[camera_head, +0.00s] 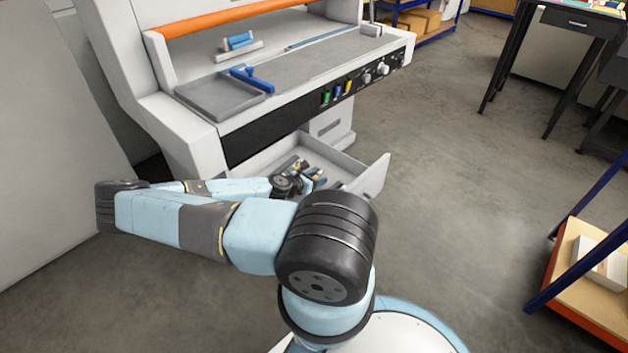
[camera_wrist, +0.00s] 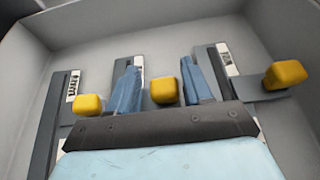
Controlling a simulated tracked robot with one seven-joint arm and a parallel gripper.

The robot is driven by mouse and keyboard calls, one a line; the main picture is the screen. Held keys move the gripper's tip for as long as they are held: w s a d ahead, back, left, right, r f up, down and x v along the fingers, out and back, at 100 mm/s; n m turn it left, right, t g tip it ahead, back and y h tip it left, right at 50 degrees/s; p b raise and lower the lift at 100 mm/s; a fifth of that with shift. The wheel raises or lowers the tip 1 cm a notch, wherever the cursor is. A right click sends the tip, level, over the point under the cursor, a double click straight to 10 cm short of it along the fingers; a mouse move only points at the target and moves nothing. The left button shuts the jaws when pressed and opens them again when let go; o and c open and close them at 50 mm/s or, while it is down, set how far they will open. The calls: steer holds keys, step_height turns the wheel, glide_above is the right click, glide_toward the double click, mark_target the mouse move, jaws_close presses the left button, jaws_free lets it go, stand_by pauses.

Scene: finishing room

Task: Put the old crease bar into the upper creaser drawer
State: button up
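The creaser (camera_head: 290,75) stands at the back with an open drawer (camera_head: 375,178) below its black control panel. My gripper (camera_wrist: 161,76) reaches down inside this drawer. Its two blue fingers are apart, one on each side of a middle yellow knob (camera_wrist: 164,91), with a visible gap on both sides. Dark grey bars with white labels lie in the drawer, one at the left (camera_wrist: 52,125) and one at the right (camera_wrist: 250,96). Yellow knobs show at the left (camera_wrist: 88,104) and right (camera_wrist: 285,74). I cannot tell which bar is the old one. My gripper body hides their near parts.
The drawer walls (camera_wrist: 190,28) surround my gripper closely. A grey tray (camera_head: 222,98) and a blue-handled tool (camera_head: 252,78) are on the creaser's top. A shelf cart (camera_head: 590,285) stands at right, a dark-legged table (camera_head: 568,20) at back right. The floor between is clear.

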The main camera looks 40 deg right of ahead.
steer(key=shift+o, duration=0.8)
steer(key=shift+r, duration=0.1)
steer(key=shift+r, duration=0.5)
steer(key=v, duration=1.2)
